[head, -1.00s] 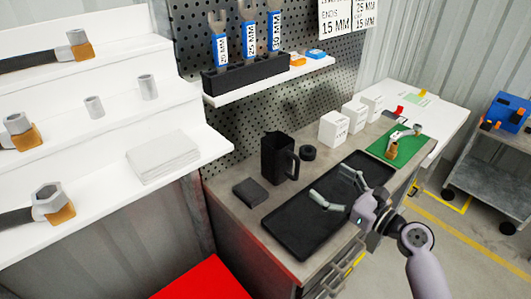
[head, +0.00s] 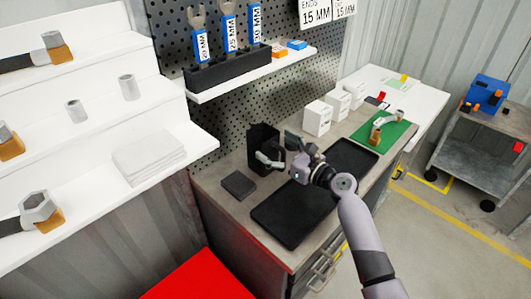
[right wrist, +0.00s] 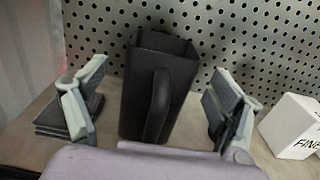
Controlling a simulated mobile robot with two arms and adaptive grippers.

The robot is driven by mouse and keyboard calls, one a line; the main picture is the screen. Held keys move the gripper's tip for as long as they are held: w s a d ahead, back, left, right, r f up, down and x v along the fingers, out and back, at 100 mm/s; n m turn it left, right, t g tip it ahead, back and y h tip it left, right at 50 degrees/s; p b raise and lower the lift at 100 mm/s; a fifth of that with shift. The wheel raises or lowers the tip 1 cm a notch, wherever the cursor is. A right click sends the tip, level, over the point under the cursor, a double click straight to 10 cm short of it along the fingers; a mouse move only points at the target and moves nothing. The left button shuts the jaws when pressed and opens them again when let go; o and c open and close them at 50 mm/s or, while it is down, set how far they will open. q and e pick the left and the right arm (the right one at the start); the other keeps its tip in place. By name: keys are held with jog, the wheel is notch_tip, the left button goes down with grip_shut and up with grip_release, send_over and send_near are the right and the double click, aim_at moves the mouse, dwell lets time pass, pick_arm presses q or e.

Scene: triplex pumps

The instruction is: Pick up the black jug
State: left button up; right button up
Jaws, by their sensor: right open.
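The black jug (head: 262,142) stands upright on the workbench near the pegboard, partly hidden by my right gripper in the head view. In the right wrist view the jug (right wrist: 153,92) is centred, its handle facing the camera. My right gripper (head: 280,150) is open, at the jug's handle side. In the right wrist view its fingers (right wrist: 158,105) are spread wide, one on each side of the jug, with visible gaps. My left gripper is not in view.
A black tray (head: 290,222) lies on the bench in front of the jug. A stack of dark pads (head: 239,186) lies left of it. White boxes (head: 317,118) stand to the right along the pegboard. A shelf (head: 250,75) with wrenches hangs above.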

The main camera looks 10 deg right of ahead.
jog(key=x, duration=0.4)
jog(key=shift+w+r, duration=0.15)
jog(key=shift+r, duration=0.05)
jog(key=shift+c, duration=0.4)
jog(key=shift+c, duration=0.6)
jog(key=shift+r, duration=0.1)
jog(key=c, duration=1.8)
jog(key=shift+c, duration=0.2)
jog(key=shift+r, duration=0.1)
